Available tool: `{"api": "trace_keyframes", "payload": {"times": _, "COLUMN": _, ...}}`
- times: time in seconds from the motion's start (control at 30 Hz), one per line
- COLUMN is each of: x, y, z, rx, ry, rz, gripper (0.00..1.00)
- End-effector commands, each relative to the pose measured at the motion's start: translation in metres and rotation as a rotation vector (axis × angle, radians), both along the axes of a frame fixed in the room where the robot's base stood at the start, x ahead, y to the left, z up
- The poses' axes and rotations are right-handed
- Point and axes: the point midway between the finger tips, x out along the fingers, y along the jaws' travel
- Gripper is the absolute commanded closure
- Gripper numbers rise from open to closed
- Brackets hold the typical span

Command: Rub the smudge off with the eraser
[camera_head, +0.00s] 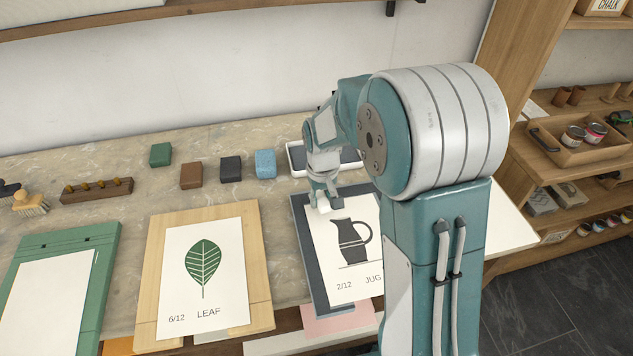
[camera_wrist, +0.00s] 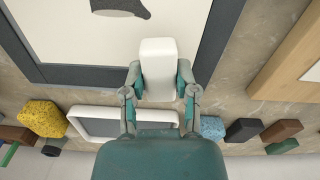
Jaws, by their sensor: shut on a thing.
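My gripper (camera_head: 325,203) reaches down over the top of the JUG print (camera_head: 338,285). In the wrist view my gripper (camera_wrist: 159,82) is shut on a white block-shaped eraser (camera_wrist: 158,62), one finger on each side. The eraser lies over the print's blank top margin, beside the dark jug picture; I cannot tell whether it touches the paper. The print lies on a dark grey board (camera_head: 307,248), whose edge also shows in the wrist view (camera_wrist: 90,75). No smudge can be made out; the eraser and my arm hide part of the sheet.
A white-rimmed tray (camera_head: 296,161) stands behind the board, with a yellow sponge (camera_wrist: 42,118) near it. Blue (camera_head: 265,164), black (camera_head: 231,169), brown (camera_head: 191,175) and green (camera_head: 160,154) blocks line the bench. The LEAF print (camera_head: 205,280) lies left. Shelves (camera_head: 560,150) stand right.

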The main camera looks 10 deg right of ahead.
Motion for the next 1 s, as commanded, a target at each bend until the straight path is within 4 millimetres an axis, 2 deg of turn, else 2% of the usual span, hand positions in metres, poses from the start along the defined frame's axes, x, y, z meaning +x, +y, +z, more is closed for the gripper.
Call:
{"api": "trace_keyframes", "payload": {"times": 0.6, "x": -0.001, "y": 0.003, "z": 0.054, "rx": -0.003, "ry": 0.000, "rz": -0.002, "gripper": 1.00}}
{"api": "trace_keyframes", "payload": {"times": 1.0, "x": -0.002, "y": 0.002, "z": 0.059, "rx": -0.002, "ry": 0.002, "rz": -0.003, "gripper": 1.00}}
